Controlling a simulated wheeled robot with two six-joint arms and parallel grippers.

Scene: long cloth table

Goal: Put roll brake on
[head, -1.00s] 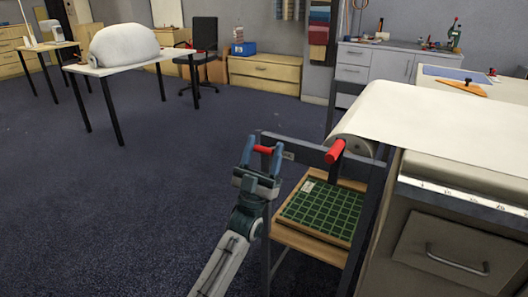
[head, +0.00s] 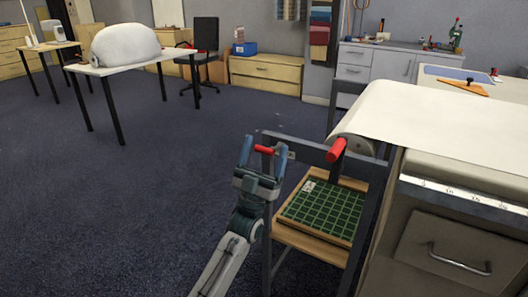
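The fabric roll (head: 362,144) sits in a dark grey frame (head: 310,147) at the left end of the long table. A red lever (head: 265,150) shows at the frame's left corner. A second red handle (head: 337,149) slants at the roll's near end. My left gripper (head: 264,151) is at the left corner, its blue fingers spread wide on either side of the red lever. I cannot make out firm contact. My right gripper is out of view.
Pale cloth (head: 440,115) covers the long table. A green gridded board (head: 322,211) lies on the wooden shelf (head: 312,243) inside the frame. A drawer cabinet (head: 455,240) stands at right. The dark floor (head: 150,190) at left is clear.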

